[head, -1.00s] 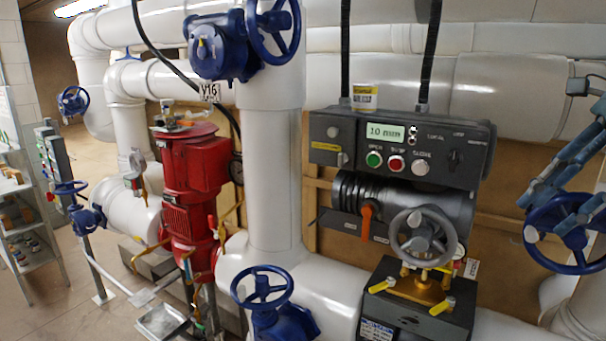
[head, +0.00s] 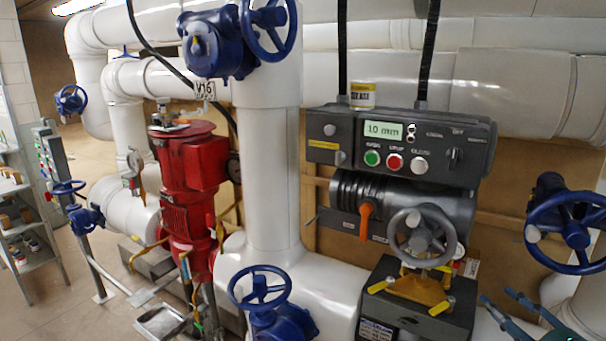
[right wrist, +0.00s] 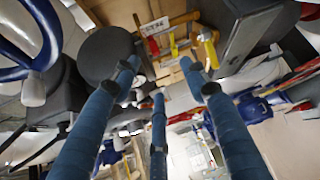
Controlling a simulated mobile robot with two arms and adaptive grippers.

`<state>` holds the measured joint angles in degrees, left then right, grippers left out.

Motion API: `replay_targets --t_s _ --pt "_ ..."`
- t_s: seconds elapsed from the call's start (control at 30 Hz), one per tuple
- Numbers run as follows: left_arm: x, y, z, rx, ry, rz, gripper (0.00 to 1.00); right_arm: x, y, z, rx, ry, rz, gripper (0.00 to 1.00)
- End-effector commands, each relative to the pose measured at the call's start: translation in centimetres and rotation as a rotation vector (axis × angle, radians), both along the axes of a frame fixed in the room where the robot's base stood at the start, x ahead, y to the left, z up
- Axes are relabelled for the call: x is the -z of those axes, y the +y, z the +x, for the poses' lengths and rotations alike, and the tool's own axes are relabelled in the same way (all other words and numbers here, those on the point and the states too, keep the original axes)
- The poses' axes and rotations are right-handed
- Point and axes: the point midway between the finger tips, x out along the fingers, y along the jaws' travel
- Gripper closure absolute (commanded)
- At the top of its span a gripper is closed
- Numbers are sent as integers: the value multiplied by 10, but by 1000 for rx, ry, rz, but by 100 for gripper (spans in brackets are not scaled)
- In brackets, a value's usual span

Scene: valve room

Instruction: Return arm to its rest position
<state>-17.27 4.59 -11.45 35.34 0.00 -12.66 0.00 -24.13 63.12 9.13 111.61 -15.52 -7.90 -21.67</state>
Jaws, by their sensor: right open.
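My right gripper (head: 498,297) is at the lower right of the head view, its blue fingers pointing up and to the left. It is open and nothing shows between the fingers. It is below the blue handwheel (head: 572,232) on the right and to the right of the black valve base (head: 410,318). In the right wrist view my right gripper (right wrist: 160,66) shows its long blue fingers spread apart and empty. Most of the right arm is out of the head view. My left gripper does not show.
The grey actuator's control box (head: 395,148) reads 10 mm, with a grey handwheel (head: 421,238) and an orange lever (head: 366,220) below it. A red pump (head: 186,180), white pipes (head: 272,170) and a front blue handwheel (head: 260,288) stand to the left.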

Motion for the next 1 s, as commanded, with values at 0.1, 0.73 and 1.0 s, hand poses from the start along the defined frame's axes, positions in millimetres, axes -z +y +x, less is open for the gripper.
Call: replay_targets --t_s 0.1,0.73,1.0 --pt "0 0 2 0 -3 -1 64 83 8 -45 282 154 338 56" --pt "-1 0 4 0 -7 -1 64 240 179 -269 1046 856 1133 56" --pt "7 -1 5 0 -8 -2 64 265 220 -304 1150 1002 1208 56"
